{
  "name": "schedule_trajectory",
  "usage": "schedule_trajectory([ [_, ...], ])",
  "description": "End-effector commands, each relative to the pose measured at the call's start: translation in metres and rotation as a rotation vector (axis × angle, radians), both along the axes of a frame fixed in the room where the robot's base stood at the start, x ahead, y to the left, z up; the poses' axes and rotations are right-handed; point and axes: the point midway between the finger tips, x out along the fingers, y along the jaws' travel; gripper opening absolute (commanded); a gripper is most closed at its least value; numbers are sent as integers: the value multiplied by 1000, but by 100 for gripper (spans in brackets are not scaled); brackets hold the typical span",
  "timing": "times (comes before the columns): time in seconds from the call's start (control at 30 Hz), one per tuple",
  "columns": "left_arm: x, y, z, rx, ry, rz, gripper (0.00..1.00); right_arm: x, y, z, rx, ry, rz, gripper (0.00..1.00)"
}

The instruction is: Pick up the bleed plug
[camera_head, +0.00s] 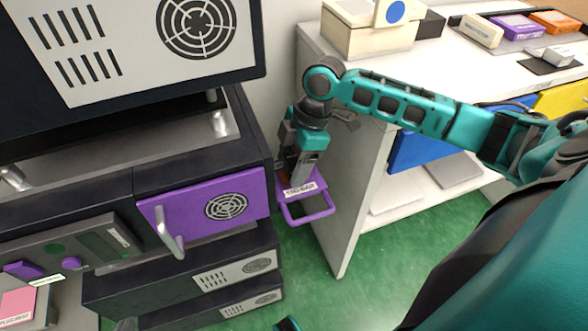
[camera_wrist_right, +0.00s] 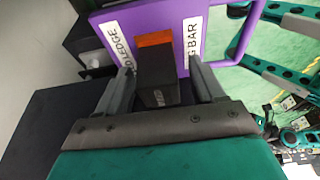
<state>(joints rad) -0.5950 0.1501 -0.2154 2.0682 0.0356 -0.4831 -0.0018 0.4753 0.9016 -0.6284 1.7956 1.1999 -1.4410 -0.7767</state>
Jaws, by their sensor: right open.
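In the right wrist view, a dark block (camera_wrist_right: 158,86) with an orange part (camera_wrist_right: 154,39) stands out from a purple labelled plate. I cannot read a name on it, so I cannot tell whether it is the bleed plug. My right gripper (camera_wrist_right: 163,78) is open, with one finger on each side of the block. I cannot tell whether the fingers touch it. In the head view my right gripper (camera_head: 298,178) points down at the purple plate (camera_head: 302,190), beside the dark cabinet. The block is hidden there. My left gripper is not visible.
The purple plate has a loop handle (camera_head: 309,218). A purple door (camera_head: 203,210) with a silver handle is on the dark cabinet to the left. A white shelf unit (camera_head: 348,190) stands close on the right. Green floor (camera_head: 300,262) shows between them.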

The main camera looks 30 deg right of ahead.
Motion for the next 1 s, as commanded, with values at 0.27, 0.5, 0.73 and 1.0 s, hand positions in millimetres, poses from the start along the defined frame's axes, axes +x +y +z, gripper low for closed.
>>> schedule_trajectory([
  [0.27,2,-3,3,-10,-4,2,0,1,2,-7,-1,-2,0,68],
  [0.5,5,-3,5,-9,-10,1,0,1,2,-7,0,-1,1,46],
  [0.73,5,-3,5,-8,-10,-1,0,1,2,-7,0,-1,1,24],
  [1.0,4,-2,5,-4,-12,-4,0,1,2,-7,-1,-2,0,6],
])
